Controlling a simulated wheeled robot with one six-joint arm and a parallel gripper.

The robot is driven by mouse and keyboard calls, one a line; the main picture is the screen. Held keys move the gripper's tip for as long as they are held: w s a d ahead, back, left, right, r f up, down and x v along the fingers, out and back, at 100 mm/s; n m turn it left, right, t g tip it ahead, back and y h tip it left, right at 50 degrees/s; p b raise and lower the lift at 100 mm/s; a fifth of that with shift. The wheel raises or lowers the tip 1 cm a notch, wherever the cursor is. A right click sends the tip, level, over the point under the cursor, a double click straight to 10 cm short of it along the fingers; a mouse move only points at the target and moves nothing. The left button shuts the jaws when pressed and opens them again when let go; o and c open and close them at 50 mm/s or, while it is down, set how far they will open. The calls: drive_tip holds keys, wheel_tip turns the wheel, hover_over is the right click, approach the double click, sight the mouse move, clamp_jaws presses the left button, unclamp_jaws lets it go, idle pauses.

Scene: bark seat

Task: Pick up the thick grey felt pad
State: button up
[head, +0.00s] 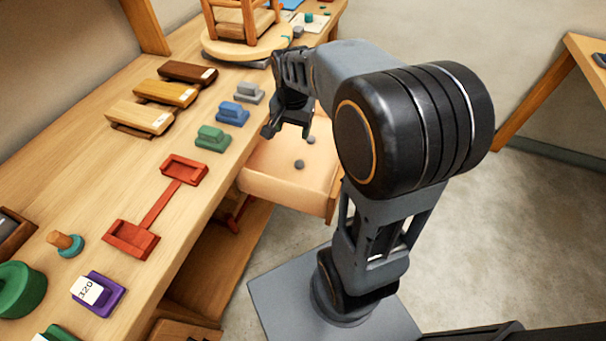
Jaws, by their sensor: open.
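Two small dark grey round pads lie in the open drawer, a nearer one (299,164) and a farther one (310,140). They look like felt pads, but I cannot tell which is thicker. The arm hides part of the drawer's far side.
On the bench (205,170) are grey (249,92), blue (232,114) and green (212,138) blocks, a red two-ended tray (132,239) and wooden-backed brushes (140,117). A wooden seat frame (245,22) stands on the turntable (230,48).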

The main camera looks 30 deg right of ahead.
drive_tip(key=w+d+f+m+g+b, duration=0.1)
drive_tip(key=w+d+f+m+b, duration=0.2)
drive_tip(key=f, duration=0.4)
hover_over(299, 163)
drive_tip(key=shift+m, duration=0.3)
wheel_tip(299, 163, down, 8)
drive_tip(key=shift+s+r+b, duration=0.1)
drive_tip(key=shift+b, duration=0.35)
drive_tip(key=shift+d+f+b, duration=0.1)
drive_tip(key=shift+f+b, duration=0.55)
drive_tip(key=shift+f, duration=2.3)
drive_tip(key=c, duration=1)
wheel_tip(299, 163, up, 10)
drive_tip(key=shift+r+p, duration=0.1)
drive_tip(key=shift+p, duration=0.95)
